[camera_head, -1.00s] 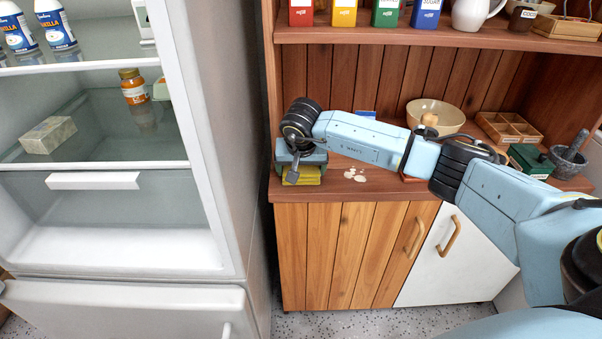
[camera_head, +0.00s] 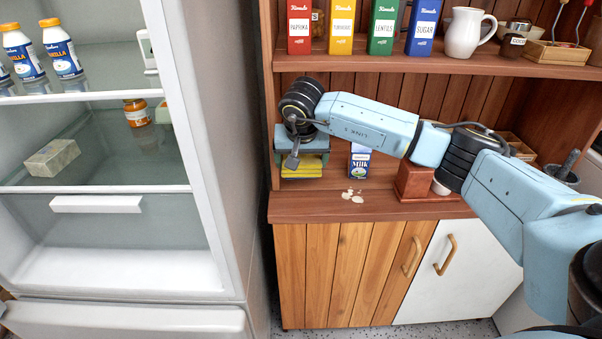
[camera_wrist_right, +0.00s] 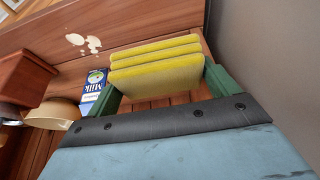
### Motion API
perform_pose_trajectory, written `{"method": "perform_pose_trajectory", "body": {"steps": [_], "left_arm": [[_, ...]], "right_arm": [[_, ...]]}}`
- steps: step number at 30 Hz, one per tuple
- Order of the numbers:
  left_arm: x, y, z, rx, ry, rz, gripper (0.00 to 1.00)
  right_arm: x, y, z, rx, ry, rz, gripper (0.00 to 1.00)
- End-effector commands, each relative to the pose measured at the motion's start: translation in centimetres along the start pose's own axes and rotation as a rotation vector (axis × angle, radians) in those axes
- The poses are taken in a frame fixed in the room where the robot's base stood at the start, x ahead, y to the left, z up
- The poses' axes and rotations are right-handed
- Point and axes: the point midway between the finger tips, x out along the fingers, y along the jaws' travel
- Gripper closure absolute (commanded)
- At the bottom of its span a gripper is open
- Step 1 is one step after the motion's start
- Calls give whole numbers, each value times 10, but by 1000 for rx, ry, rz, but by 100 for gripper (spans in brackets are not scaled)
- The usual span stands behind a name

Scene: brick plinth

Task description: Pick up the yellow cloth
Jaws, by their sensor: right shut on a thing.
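In the right wrist view the folded yellow cloth (camera_wrist_right: 155,65) shows several layers between the two green fingers of my right gripper (camera_wrist_right: 165,88). My left gripper is in neither view.
Pale spots (camera_head: 352,195) lie on the counter (camera_head: 400,210). A milk carton (camera_head: 359,163) and a reddish-brown box (camera_head: 415,182) stand right of the cloth. An open fridge (camera_head: 205,150) is at left.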

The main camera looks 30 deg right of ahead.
Motion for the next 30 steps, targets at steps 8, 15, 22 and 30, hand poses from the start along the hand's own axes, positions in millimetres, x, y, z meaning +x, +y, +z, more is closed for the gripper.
{"method": "perform_pose_trajectory", "body": {"steps": [8,15,22,30], "left_arm": [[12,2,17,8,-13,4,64],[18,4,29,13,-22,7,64],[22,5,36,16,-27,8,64],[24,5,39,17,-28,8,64]], "right_arm": [[-21,36,-2,1,0,4,36],[-26,101,10,3,0,7,36],[-30,155,20,2,0,6,36],[-32,187,26,0,0,1,36]]}}
